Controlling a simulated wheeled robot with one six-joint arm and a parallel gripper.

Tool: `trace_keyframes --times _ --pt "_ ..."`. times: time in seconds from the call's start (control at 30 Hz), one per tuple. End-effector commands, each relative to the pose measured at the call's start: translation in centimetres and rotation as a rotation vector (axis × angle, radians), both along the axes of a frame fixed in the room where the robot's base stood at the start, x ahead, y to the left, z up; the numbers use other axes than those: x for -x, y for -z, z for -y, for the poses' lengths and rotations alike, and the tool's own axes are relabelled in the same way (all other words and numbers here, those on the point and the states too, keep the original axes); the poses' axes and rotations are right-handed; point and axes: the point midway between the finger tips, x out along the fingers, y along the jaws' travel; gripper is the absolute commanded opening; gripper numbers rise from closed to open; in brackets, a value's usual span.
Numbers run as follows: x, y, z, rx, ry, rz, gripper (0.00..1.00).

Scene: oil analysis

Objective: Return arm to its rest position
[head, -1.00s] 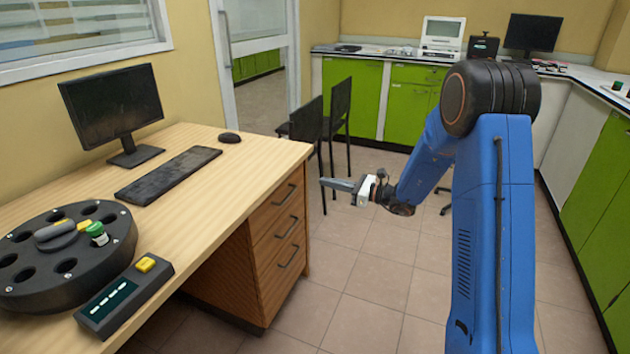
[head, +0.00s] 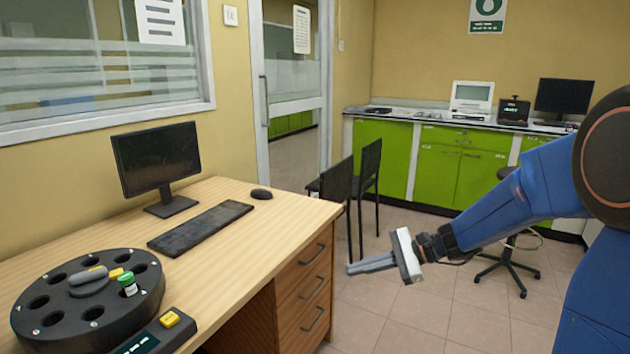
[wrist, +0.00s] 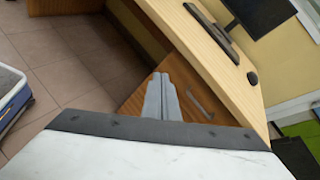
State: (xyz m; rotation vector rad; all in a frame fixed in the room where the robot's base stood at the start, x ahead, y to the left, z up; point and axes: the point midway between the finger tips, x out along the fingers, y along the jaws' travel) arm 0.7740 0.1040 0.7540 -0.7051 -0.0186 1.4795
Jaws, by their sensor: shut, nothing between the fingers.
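My gripper (head: 350,269) is at the end of my blue arm, in the free space right of the wooden desk (head: 232,290). Its grey fingers point left toward the desk's drawer side and are apart from it. In the wrist view my gripper (wrist: 158,77) has its two fingers together with nothing between them. The desk drawers (wrist: 190,80) show behind the fingertips there. My arm is bent and reaches in from the right edge of the head view.
On the desk stand a black round tube holder (head: 30,318) with a green-capped vial (head: 128,285), a monitor (head: 158,158) and a keyboard (head: 200,228). Black chairs (head: 368,170) stand beyond the desk. Green cabinets (head: 455,168) line the back.

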Motion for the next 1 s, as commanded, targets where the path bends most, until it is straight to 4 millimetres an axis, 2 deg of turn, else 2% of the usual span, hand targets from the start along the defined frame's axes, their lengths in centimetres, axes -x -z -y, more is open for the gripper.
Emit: trace_keyframes --times 0.1,0.4,0.7,1.0 --pt "3.8 -0.6 0.2 0.108 -0.081 0.079 0.00" --pt "12.3 -0.6 2.3 0.386 -0.282 0.279 0.00" --pt "19.1 -0.2 6.2 0.674 -0.472 0.483 0.00" --pt "24.3 -0.1 11.3 0.972 -0.651 0.680 0.00"
